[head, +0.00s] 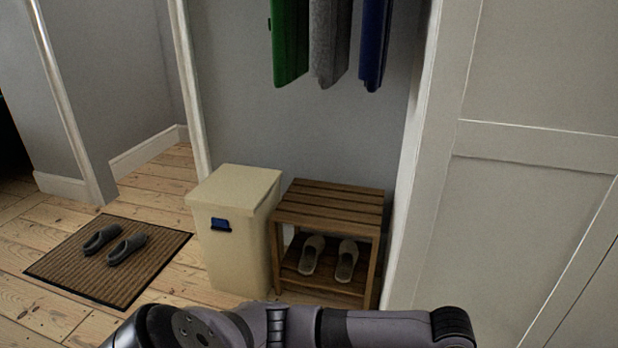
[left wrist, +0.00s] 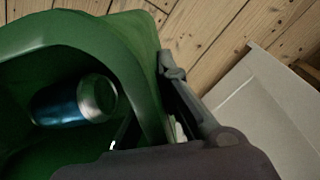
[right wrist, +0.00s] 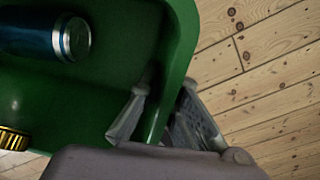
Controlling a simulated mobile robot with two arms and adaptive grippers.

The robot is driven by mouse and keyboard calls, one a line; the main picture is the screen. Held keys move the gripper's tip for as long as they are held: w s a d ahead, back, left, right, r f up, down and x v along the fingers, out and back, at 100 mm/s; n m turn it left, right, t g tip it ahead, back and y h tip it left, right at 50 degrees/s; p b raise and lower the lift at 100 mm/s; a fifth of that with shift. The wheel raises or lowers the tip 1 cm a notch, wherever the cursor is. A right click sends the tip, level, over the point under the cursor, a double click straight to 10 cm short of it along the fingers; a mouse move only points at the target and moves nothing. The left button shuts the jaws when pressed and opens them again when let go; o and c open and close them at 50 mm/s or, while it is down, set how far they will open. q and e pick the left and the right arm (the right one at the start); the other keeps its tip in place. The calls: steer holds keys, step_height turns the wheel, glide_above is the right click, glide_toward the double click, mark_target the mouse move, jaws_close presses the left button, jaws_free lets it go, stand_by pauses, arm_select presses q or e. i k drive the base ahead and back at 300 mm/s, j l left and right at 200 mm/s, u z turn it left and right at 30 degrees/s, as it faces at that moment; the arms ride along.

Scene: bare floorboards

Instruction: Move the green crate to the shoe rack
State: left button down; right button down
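The shoe rack (head: 330,205) is a low slatted wooden bench in the head view, right of centre in the alcove. Its top is bare, and a pair of light slippers (head: 328,258) sits on its lower shelf. The green crate (left wrist: 75,28) fills much of the left wrist view and also shows in the right wrist view (right wrist: 178,40). It holds a blue can-like item (left wrist: 75,101). My left gripper (left wrist: 150,92) and my right gripper (right wrist: 163,88) are each closed on a crate wall, one finger inside and one outside. The head view shows neither crate nor grippers.
A cream lidded bin (head: 236,235) stands directly left of the rack. A doormat (head: 75,282) with dark slippers (head: 115,244) lies further left. Garments (head: 330,40) hang above the rack. A pale panelled door (head: 540,90) is at right. A gold-ridged cap (right wrist: 12,138) shows in the crate.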

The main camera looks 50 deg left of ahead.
mark_target(328, 225)
steer(key=k+j, duration=0.1)
steer(key=j, duration=1.25)
steer(key=k+j, duration=0.15)
steer(key=j, duration=0.5)
